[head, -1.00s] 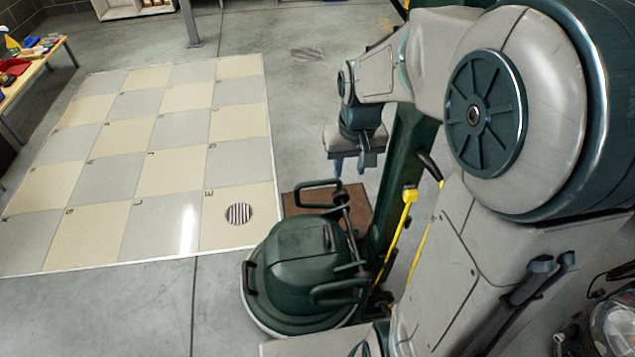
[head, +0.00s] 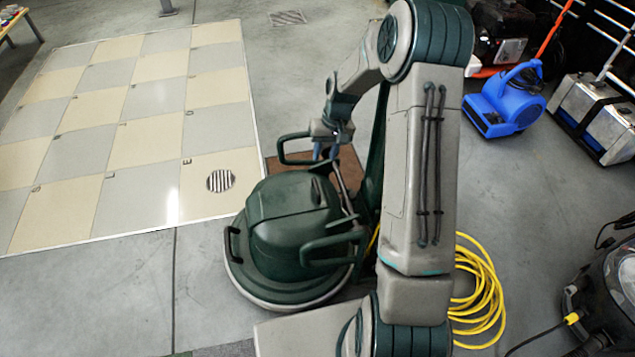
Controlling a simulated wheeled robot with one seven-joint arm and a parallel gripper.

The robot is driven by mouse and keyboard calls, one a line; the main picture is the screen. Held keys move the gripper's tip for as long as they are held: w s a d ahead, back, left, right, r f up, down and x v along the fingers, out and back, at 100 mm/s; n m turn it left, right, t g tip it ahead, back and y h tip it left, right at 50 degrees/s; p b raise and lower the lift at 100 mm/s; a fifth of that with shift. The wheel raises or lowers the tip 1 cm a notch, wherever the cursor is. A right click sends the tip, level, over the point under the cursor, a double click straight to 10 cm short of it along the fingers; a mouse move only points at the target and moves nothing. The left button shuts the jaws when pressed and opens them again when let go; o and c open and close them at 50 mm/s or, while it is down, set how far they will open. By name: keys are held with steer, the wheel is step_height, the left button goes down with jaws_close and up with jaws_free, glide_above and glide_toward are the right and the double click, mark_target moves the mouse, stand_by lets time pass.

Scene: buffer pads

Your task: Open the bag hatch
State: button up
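The green floor machine (head: 290,225) stands on the concrete, with a domed green body on a round base. Loop handles show on its upper left side (head: 284,160), on its right (head: 303,247) and low on its left (head: 232,243). I cannot tell which part is the bag hatch; the panel on top of the dome looks closed. My gripper (head: 325,153) points down just behind the machine's top, close to the right end of the upper loop handle.
A brown mat (head: 352,165) lies behind the machine. Coiled yellow cable (head: 490,290), a blue blower (head: 508,100) and a dark machine (head: 605,280) are to the right. Front-left concrete is clear.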

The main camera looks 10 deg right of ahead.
mark_target(316, 184)
steer(key=f+b, duration=0.1)
steer(key=f, duration=0.3)
steer(key=a+f+b, duration=0.1)
steer(key=f, duration=0.2)
steer(key=a+f+b, duration=0.1)
steer(key=f, duration=0.3)
steer(key=shift+a+f, duration=0.2)
steer(key=shift+f, duration=0.15)
jaws_close()
